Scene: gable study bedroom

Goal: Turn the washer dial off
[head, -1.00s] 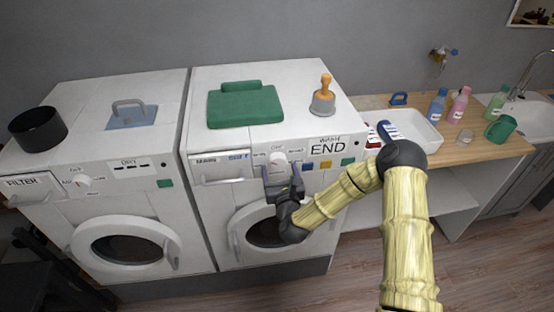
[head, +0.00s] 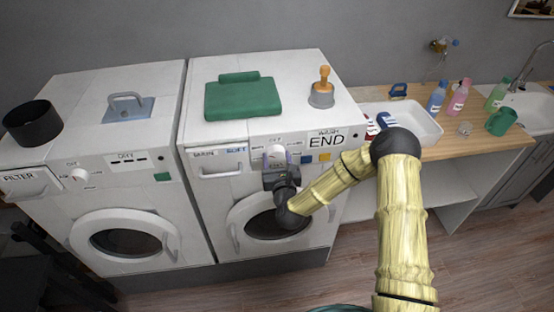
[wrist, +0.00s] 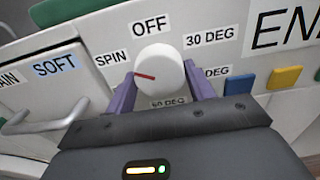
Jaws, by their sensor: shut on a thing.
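The washer dial (wrist: 162,72) is a white round knob with a red pointer mark on the right-hand machine's front panel. In the wrist view the mark points left, close to the SPIN label (wrist: 110,58); the OFF label (wrist: 151,25) is above the dial. My gripper (wrist: 161,82) has its purple fingers on the dial's left and right sides, shut on it. The lower label, 50 or 60 DEG, is partly hidden. In the head view my gripper (head: 278,164) is at the dial (head: 276,151), partly covering it.
A dryer (head: 113,165) with its own dial (head: 79,174) stands left of the washer (head: 222,75). A green folded item (head: 242,100) and an orange-handled stamp-like object (head: 321,95) lie on top. A drawer handle (wrist: 45,118) is left of my gripper. Bottles stand on the right counter.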

